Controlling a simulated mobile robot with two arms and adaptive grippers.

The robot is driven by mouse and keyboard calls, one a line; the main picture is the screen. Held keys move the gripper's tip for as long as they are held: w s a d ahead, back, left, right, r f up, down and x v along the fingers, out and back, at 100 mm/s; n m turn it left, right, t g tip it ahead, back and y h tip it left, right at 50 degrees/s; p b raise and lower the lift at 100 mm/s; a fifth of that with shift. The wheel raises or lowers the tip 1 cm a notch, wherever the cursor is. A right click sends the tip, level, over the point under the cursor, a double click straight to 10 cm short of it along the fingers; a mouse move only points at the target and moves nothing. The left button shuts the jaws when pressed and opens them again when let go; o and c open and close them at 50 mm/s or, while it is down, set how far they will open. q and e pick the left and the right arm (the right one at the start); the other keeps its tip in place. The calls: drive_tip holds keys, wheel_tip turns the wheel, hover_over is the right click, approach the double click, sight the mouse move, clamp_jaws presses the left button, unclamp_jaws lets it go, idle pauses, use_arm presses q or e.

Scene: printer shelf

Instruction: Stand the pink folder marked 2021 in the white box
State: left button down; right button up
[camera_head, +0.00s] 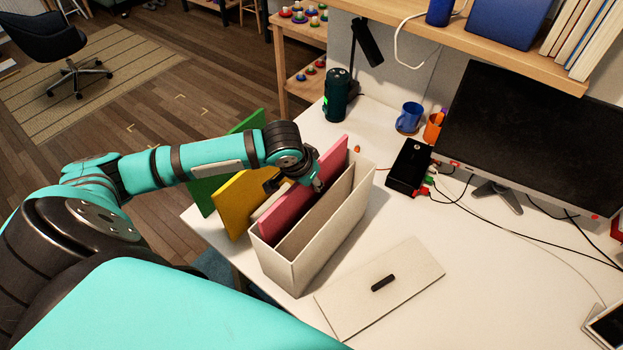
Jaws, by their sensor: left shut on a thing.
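The white box (331,254) stands on the white desk, open at the top, with an upright divider inside. The pink folder (283,212) is upright along the box's left side, with its lower part hidden behind the box's near wall. It looks to be inside the left slot, but I cannot see its bottom edge. No 2021 mark is readable. My left gripper (302,182) reaches in from the left and is shut on the pink folder near its top edge. The arm and hand hide part of the folder. My right gripper is not in view.
A yellow folder (233,205) and a green folder (203,192) stand left of the box. A flat white panel with a black handle (382,283) lies in front right. A black device (408,166), cables, cups and a monitor (535,140) stand to the right.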

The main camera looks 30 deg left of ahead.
use_arm(q)
drive_tip(key=shift+f, duration=0.55)
drive_tip(key=c, duration=1.3)
unclamp_jaws()
drive_tip(key=shift+o, duration=0.6)
drive_tip(key=o, duration=0.4)
